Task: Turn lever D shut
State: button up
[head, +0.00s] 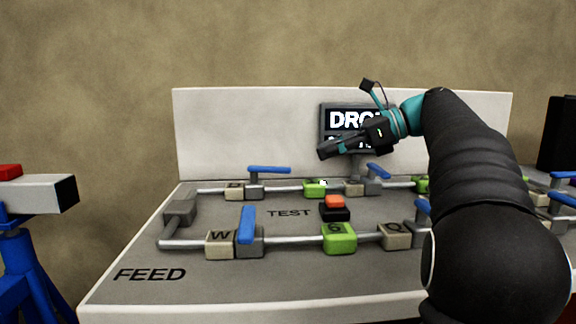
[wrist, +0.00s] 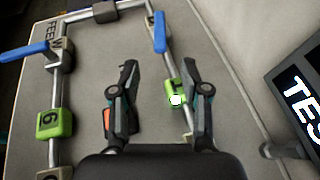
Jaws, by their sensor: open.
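Several blue levers sit on valve blocks along the pipes. The back left lever (head: 270,169) lies roughly along its pipe, beside a tan letter block (head: 234,190) whose letter I cannot read surely; this lever also shows in the wrist view (wrist: 160,32). Another blue lever (head: 378,170) is at the back, right of a second tan block (head: 355,188). I cannot tell which lever is D. My gripper (head: 322,152) is above the back pipe, near the green block (head: 315,188). In the wrist view my gripper (wrist: 158,72) is open and empty, its fingers apart, touching no lever.
The front lever (head: 247,225) beside block W (head: 220,243) lies across its pipe. A red-orange button (head: 335,202) and a green block marked 6 (head: 339,238) are on the board. A screen (head: 338,118) stands close behind my gripper against the white back panel (head: 240,130).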

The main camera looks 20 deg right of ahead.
aim_at(278, 167)
jog(key=b+x, duration=0.1)
jog(key=x, duration=0.8)
jog(key=shift+a+f, duration=0.1)
jog(key=shift+a, duration=0.15)
grip_shut()
